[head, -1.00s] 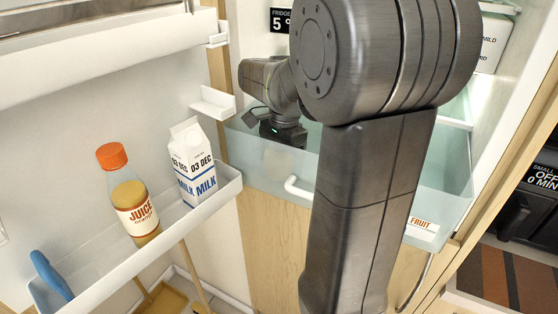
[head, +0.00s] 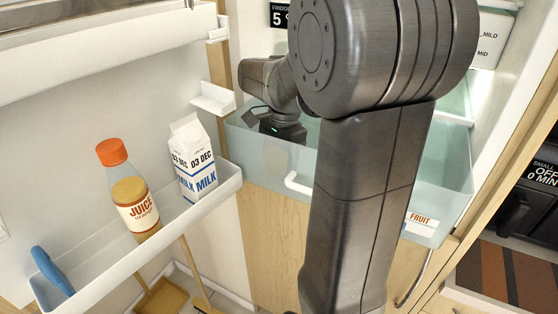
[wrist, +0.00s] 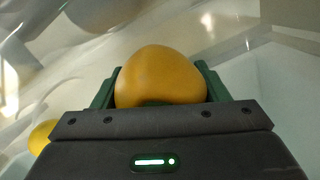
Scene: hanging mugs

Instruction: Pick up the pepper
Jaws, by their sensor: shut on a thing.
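A rounded yellow-orange pepper (wrist: 160,77) fills the space between the green fingers of my gripper (wrist: 155,88) in the wrist view. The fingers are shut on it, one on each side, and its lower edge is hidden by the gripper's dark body. In the head view my gripper (head: 283,130) is at the clear drawer marked FRUIT (head: 330,192), by its left side. The pepper cannot be made out in the head view. My arm hides much of the drawer.
Another yellow thing (wrist: 42,135) shows at the lower left of the wrist view. A juice bottle (head: 135,205) and a milk carton (head: 193,157) stand in the door shelf (head: 95,278) on the left. A white handle (head: 298,185) is on the drawer's front.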

